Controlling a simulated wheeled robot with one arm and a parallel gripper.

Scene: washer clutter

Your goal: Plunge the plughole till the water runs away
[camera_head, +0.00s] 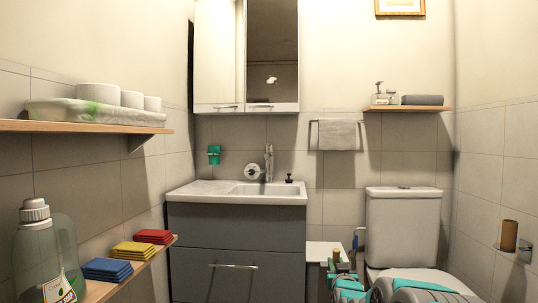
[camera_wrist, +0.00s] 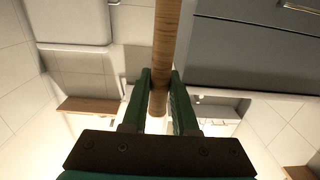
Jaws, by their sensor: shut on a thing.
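My gripper (camera_wrist: 161,74) is shut on a round wooden handle (camera_wrist: 168,35) in the wrist view. The handle runs between the green fingers and out of the top of that view, so its far end is hidden. In the head view my gripper (camera_head: 340,268) is low, right of the grey vanity and in front of the toilet. The white sink basin (camera_head: 262,190) is set in the vanity top, away from my gripper. Its plughole and any water in it cannot be made out. A tap (camera_head: 268,163) stands behind the basin.
A small black object (camera_head: 289,179) stands at the basin's back right. The vanity (camera_head: 222,232) has drawers below. The toilet (camera_head: 401,222) stands at right. The space above the basin is clear.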

